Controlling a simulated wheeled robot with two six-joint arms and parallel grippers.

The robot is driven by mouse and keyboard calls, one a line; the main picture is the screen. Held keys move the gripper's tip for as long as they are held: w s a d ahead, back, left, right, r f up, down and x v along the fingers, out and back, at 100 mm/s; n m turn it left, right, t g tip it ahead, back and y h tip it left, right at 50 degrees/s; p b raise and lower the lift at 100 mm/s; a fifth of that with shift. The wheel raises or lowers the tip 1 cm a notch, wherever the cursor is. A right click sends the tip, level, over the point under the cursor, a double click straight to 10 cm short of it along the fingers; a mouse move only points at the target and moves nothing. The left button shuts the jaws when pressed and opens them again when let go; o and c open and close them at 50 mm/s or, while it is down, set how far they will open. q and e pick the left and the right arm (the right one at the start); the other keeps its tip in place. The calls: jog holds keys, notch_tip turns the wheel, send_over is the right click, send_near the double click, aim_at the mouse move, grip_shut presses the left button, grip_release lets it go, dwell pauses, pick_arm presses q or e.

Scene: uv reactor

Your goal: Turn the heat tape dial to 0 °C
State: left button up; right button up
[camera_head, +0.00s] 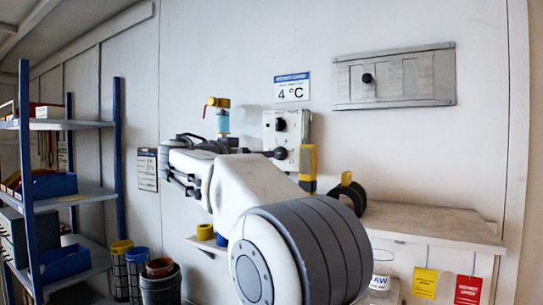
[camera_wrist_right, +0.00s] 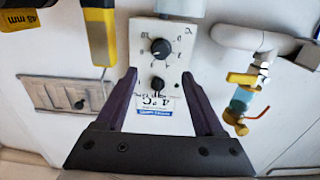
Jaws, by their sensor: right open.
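The white control box (camera_head: 297,138) on the wall has a black upper knob (camera_head: 280,124) and a black lower knob (camera_head: 280,153). In the right wrist view, which is upside down, the box (camera_wrist_right: 178,67) shows a round black dial (camera_wrist_right: 160,48) with scale marks around it and a smaller knob (camera_wrist_right: 157,83). The dial's exact setting is too small to read. The sign (camera_head: 292,88) above the box reads 4 °C. My right gripper (camera_wrist_right: 160,76) is open and empty, its fingers framing the smaller knob in that view; contact cannot be told. My left gripper is not in view.
A yellow-and-black tool (camera_head: 307,168) hangs right of the box. A valve (camera_head: 217,103) with yellow and blue parts is at its left. A grey wall panel (camera_head: 394,77) is farther right. A shelf rack (camera_head: 75,190) stands left, a white bench (camera_head: 430,224) right.

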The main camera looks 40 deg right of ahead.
aim_at(277, 153)
jog(key=p+x, duration=0.4)
jog(key=x, duration=0.4)
jog(key=shift+w+d+r, duration=0.1)
jog(key=shift+w+d, duration=0.05)
jog(key=shift+d, duration=0.05)
jog(key=shift+w+d+p, duration=0.2)
jog(key=shift+d+p, duration=0.15)
jog(key=shift+d, duration=0.1)
grip_shut()
